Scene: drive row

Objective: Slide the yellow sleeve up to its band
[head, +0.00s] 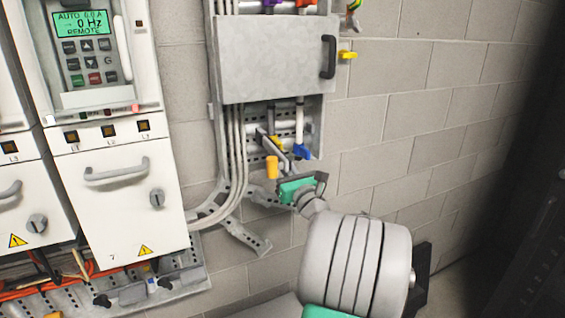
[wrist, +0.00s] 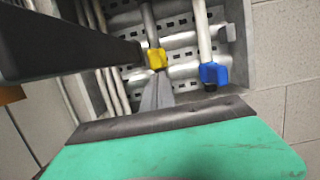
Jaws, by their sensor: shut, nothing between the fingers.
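The yellow sleeve (head: 277,143) is on a pipe below the grey cover, and only part of it shows past my fingers in the head view. In the wrist view the yellow sleeve (wrist: 156,57) shows clearly around its upright pipe, with a small ear at its side. My gripper (head: 281,154) is shut and empty. In the wrist view my gripper's grey fingertips (wrist: 157,84) are just below the sleeve in the picture; whether they touch it I cannot tell. I cannot make out the sleeve's band.
A blue fitting (wrist: 213,73) sits on the white pipe to the right. A dark bar (wrist: 65,48) reaches in from the left. A grey cover (head: 270,60) with a black handle (head: 328,57) hangs above. An orange-yellow cylinder (head: 272,167) is near my fingers. White drive cabinets (head: 120,200) stand left.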

